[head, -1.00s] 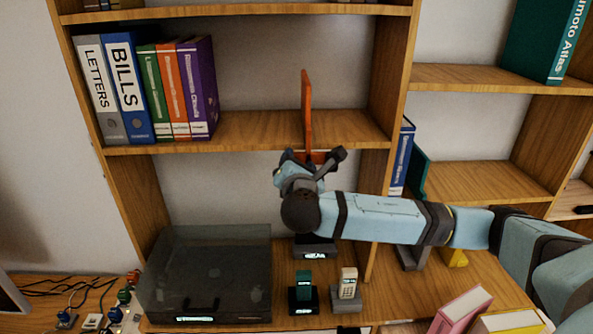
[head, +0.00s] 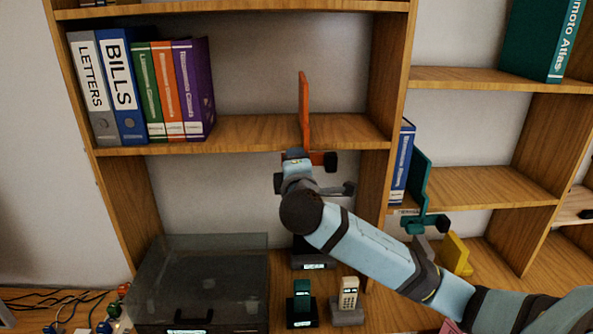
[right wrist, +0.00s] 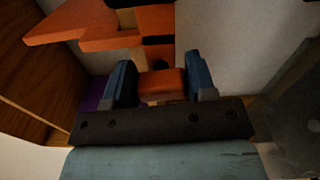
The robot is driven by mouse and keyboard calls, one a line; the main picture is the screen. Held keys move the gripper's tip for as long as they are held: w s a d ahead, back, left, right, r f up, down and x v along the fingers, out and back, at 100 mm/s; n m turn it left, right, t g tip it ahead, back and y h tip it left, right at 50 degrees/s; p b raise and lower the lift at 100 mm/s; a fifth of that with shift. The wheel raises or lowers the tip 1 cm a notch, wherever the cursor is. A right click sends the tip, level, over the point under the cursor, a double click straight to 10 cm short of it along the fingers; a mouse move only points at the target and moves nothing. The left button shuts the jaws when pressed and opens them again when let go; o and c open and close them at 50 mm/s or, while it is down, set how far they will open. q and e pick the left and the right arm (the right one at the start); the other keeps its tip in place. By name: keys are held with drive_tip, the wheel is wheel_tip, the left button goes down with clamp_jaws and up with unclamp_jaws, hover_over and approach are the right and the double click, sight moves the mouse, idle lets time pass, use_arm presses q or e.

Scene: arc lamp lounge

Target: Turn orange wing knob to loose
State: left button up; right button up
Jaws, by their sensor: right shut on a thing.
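An orange upright divider (head: 304,105) stands on the middle shelf, with its orange clamp bracket (head: 318,158) at the shelf's front edge. The orange clamp also shows at the top of the right wrist view (right wrist: 112,38). The orange wing knob (right wrist: 162,84) sits between the two blue fingers of my right gripper (right wrist: 160,80), which is shut on it. In the head view my right gripper (head: 295,155) is just under the shelf edge and hides the knob. The knob's exact angle is hard to tell. My left gripper is not in view.
Binders (head: 145,88) stand at the left of the shelf (head: 240,134). A teal divider with a clamp (head: 422,185) and a yellow piece (head: 455,254) are at the right. A smoky-lidded turntable (head: 200,280) and a cordless phone (head: 348,295) stand below.

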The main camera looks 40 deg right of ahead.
drive_tip(key=shift+a+f+m, duration=0.1)
drive_tip(key=shift+f+m, duration=0.05)
drive_tip(key=shift+m, duration=0.35)
drive_tip(key=o, duration=0.9)
drive_tip(key=shift+o, duration=0.2)
drive_tip(key=b+v, duration=0.2)
drive_tip(key=v, duration=1.2)
